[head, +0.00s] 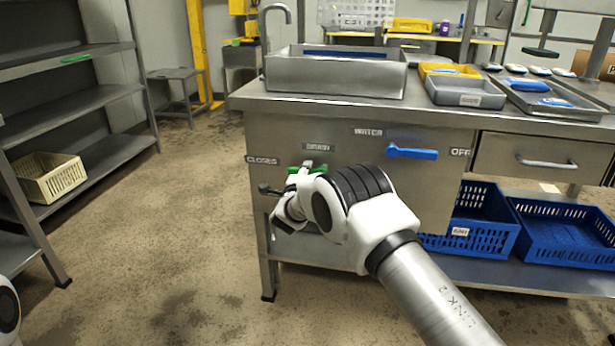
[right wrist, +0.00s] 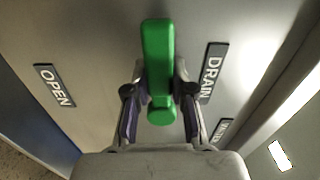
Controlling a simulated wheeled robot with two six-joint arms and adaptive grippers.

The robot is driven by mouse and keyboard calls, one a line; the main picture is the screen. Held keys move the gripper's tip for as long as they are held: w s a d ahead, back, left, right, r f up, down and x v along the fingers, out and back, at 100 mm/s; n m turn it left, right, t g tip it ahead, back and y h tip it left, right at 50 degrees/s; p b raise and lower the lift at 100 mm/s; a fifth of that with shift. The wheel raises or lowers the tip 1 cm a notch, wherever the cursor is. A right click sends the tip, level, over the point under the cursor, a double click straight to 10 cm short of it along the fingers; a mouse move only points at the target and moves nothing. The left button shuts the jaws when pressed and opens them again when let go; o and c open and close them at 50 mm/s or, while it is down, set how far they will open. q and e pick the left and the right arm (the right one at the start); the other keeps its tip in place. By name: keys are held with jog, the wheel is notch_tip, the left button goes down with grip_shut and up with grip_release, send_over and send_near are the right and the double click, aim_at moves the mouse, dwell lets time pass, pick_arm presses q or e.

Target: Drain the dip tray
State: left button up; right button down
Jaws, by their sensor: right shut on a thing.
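The dip tray appears to be the steel basin (head: 335,78) on the counter's left end, under a tap (head: 275,15); its inside is mostly hidden. Below it on the front panel is the green drain handle (head: 305,170), partly covered by my right gripper (head: 285,203). The handle lies roughly level, towards the CLOSED label (head: 262,160). In the right wrist view my right gripper (right wrist: 158,90) is shut on the green handle (right wrist: 158,60), a finger on each side. The DRAIN label (head: 318,147) is above the handle; the OPEN label (right wrist: 55,85) shows in the right wrist view. My left gripper is out of view.
A blue water handle (head: 412,152) points right to an OFF label (head: 460,153). Grey trays (head: 465,93) stand on the counter. Blue crates (head: 565,232) sit on the lower shelf. A shelf rack with a cream crate (head: 50,178) is at left; the floor between is clear.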

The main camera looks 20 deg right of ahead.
jog(key=shift+r+m, duration=0.25)
jog(key=shift+m, duration=0.15)
jog(key=c, duration=1)
grip_release()
jog(key=shift+o, duration=0.2)
jog(key=shift+f, duration=0.1)
jog(key=v, duration=1.2)
